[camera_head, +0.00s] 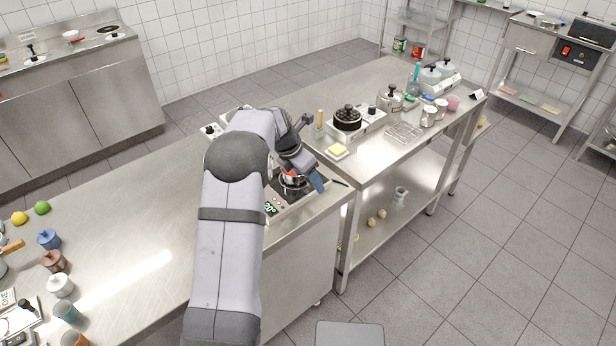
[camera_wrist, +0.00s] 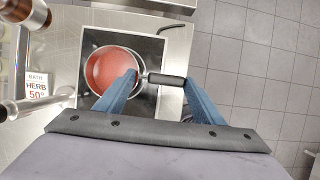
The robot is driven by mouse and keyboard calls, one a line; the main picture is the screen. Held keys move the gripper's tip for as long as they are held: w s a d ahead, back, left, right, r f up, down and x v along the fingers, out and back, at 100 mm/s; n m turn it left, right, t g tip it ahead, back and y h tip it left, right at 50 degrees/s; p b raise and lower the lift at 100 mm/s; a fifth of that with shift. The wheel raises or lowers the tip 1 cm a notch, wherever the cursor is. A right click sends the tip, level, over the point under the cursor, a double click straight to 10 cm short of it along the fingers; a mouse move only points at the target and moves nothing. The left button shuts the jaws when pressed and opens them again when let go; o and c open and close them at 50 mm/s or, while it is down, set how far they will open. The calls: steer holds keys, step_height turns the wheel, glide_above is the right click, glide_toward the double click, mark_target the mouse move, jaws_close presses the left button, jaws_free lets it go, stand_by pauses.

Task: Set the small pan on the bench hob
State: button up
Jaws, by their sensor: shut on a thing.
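The small pan (camera_wrist: 97,72) is a steel pan with a red inside and a dark handle (camera_wrist: 167,79). In the head view the pan (camera_head: 292,184) shows partly under my gripper (camera_head: 313,180). My gripper, with blue fingers, is shut on the pan's handle, which lies between the fingertips (camera_wrist: 160,80) in the wrist view. The bench hob is a dark square plate (camera_wrist: 147,48) directly under the pan, and its lit display (camera_head: 270,208) shows in the head view. The pan looks level and lies within the plate's outline. I cannot tell whether its base touches the plate.
A sign (camera_wrist: 36,90) reading herb bath 50° stands left of the hob. Open floor lies right of the bench.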

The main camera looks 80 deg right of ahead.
steer(key=shift+f, duration=0.1)
stand_by(0.6)
steer(key=o, duration=1.5)
steer(key=shift+o, duration=0.2)
step_height(320, 180, up, 7)
steer(key=p, duration=0.7)
steer(key=shift+p, duration=0.3)
